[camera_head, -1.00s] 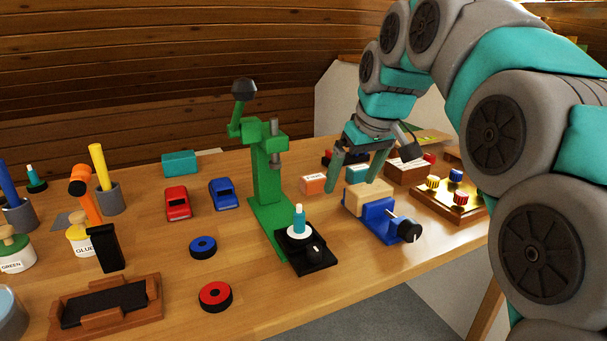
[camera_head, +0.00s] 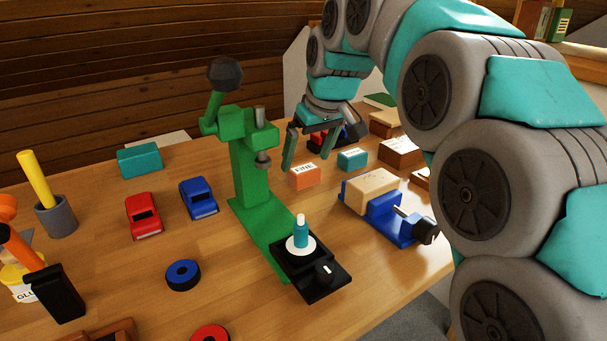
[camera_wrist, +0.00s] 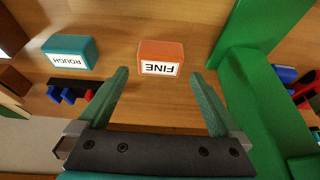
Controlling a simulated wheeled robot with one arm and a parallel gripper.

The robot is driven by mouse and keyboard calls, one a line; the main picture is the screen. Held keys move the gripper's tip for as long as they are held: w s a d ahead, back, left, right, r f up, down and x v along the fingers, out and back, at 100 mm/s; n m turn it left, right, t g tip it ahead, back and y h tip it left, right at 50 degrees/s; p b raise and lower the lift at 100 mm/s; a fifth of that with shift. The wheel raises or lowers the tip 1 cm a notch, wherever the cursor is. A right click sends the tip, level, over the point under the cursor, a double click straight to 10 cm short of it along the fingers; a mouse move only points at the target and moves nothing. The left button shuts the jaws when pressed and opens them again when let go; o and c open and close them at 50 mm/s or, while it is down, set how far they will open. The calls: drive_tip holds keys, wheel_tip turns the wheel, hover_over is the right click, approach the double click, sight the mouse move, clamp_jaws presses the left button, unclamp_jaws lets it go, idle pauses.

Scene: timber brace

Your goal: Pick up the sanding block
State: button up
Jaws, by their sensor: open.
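An orange block labelled FINE (camera_head: 304,176) lies on the bench, right of the green press; it also shows in the wrist view (camera_wrist: 160,56). A teal block labelled ROUGH (camera_wrist: 70,51) lies beside it, and also shows in the head view (camera_head: 352,159). My gripper (camera_head: 309,165) is open and empty above the bench, near the orange block. In the wrist view my fingertips (camera_wrist: 158,75) point towards the orange block, which shows between and just beyond them, apart from both.
The green press (camera_head: 252,185) stands close beside my gripper. A blue vise (camera_head: 380,222) holding a wooden piece (camera_head: 371,186) is in front right. A red car (camera_head: 143,216) and blue car (camera_head: 198,197) are at the left. Bare bench surrounds the orange block.

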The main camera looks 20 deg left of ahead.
sight(304, 169)
drive_tip(key=x, duration=0.4)
drive_tip(key=shift+d+f, duration=0.1)
drive_tip(key=shift+f, duration=0.15)
drive_tip(key=shift+c, duration=0.2)
drive_tip(key=c, duration=1.2)
